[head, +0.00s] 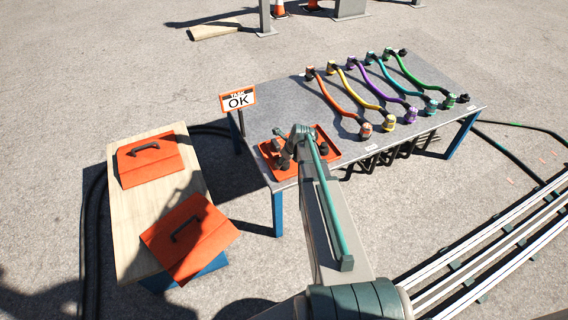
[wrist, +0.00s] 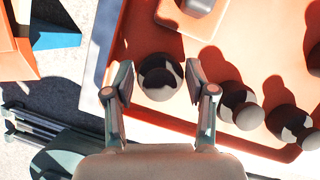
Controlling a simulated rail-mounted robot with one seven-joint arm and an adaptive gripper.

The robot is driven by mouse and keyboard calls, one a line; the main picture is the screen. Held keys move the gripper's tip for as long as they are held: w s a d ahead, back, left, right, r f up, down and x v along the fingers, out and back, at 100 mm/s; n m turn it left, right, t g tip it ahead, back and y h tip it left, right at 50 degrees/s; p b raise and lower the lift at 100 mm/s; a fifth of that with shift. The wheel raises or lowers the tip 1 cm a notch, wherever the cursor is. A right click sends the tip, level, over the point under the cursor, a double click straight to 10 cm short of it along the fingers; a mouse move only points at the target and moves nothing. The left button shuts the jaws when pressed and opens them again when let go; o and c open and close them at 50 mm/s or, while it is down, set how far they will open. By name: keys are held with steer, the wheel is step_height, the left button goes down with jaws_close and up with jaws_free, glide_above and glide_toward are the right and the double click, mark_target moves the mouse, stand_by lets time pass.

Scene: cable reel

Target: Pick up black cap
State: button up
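Several round dark caps with pale sunlit patches lie in an orange tray (head: 329,153) on the grey table. In the wrist view, one black cap (wrist: 158,78) lies near the tray's edge, between the two fingers of my gripper (wrist: 159,70). The gripper is open, with a small gap on each side of the cap. Two more caps, one nearer (wrist: 240,105) and one farther right (wrist: 290,124), lie right of the right finger.
The grey table (head: 290,100) holds a row of coloured cables (head: 382,88) right of the tray. Two orange boxes (head: 150,160) (head: 190,237) sit on a wooden board at the left.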

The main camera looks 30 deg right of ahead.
steer(key=c, duration=0.4)
